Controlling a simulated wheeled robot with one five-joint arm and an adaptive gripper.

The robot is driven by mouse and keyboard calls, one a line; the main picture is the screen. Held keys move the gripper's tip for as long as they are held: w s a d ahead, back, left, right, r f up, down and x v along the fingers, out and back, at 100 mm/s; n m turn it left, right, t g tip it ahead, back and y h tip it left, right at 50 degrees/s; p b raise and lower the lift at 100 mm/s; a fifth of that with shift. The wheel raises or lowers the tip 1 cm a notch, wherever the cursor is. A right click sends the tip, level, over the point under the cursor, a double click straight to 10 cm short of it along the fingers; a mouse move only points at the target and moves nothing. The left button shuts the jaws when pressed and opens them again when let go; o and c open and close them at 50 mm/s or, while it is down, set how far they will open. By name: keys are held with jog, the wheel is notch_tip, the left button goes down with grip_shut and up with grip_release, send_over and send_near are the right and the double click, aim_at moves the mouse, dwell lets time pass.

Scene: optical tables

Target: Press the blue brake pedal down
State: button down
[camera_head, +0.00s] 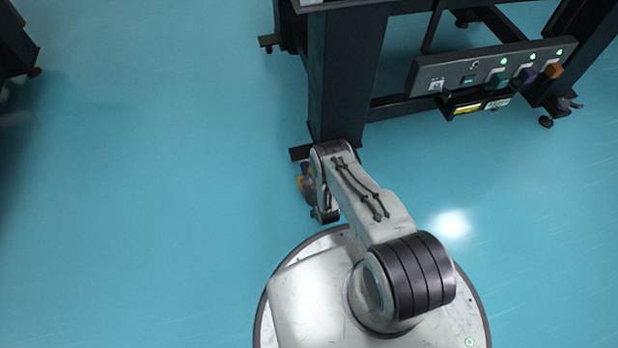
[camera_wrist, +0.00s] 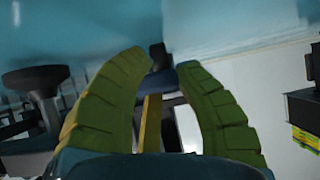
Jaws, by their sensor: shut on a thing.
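My gripper (camera_wrist: 170,68) shows in the wrist view as two curved green-yellow fingers, shut on a dark bluish piece (camera_wrist: 165,78) between their tips. I cannot tell for sure whether this piece is the blue brake pedal. A dark upright stub (camera_wrist: 157,52) stands just beyond the fingertips. In the head view, my gripper (camera_head: 303,184) is low beside the foot of the near table leg (camera_head: 340,80). My wrist and arm cover most of it there. No pedal shows clearly in the head view.
A control panel (camera_head: 455,72) with green lights and coloured knobs hangs on the table frame at the right. A dark round foot (camera_wrist: 36,77) shows at the left in the wrist view. Another dark frame (camera_head: 15,40) stands far left. The floor between is clear.

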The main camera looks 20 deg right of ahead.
aim_at(310, 176)
jog(key=shift+d, duration=0.35)
jog(key=c, duration=1.1)
grip_release()
jog(key=shift+d, duration=0.15)
jog(key=o, duration=0.4)
jog(key=shift+a, duration=0.2)
jog(key=shift+r, duration=5)
